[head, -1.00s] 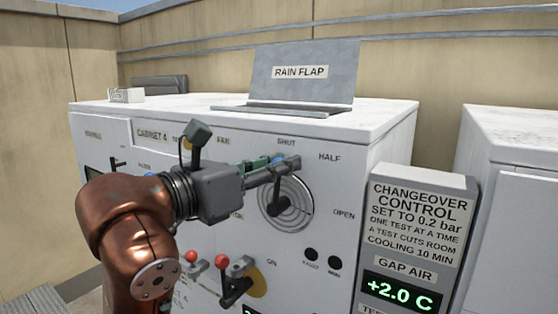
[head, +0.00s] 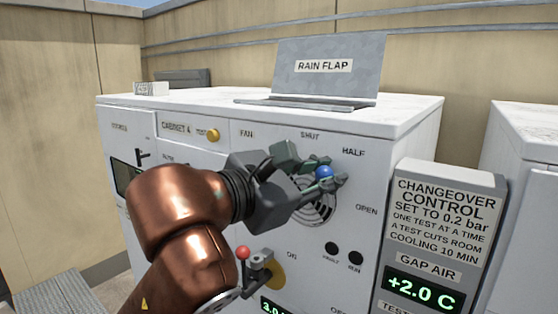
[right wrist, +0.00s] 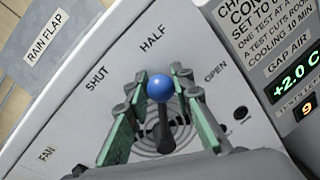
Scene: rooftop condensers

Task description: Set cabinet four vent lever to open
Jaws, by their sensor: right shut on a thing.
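The vent lever has a blue ball knob (head: 323,173) and stands on the round grille dial (head: 316,212) of cabinet four (head: 400,150). Labels SHUT, HALF and OPEN run around the dial. In the right wrist view the knob (right wrist: 160,88) is on a dark stem that points roughly at HALF. My right gripper (head: 330,179) is shut on the knob, with green-padded fingers on both sides of it in the wrist view (right wrist: 158,95). The gripper hides part of the dial in the head view. My left gripper is out of view.
A red-knobbed lever (head: 243,253) stands low on the cabinet front, close to my right arm. A raised rain flap (head: 325,75) is on top. A changeover control post (head: 440,240) stands to the right, reading +2.0 C. Dark round buttons (head: 331,248) sit below the dial.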

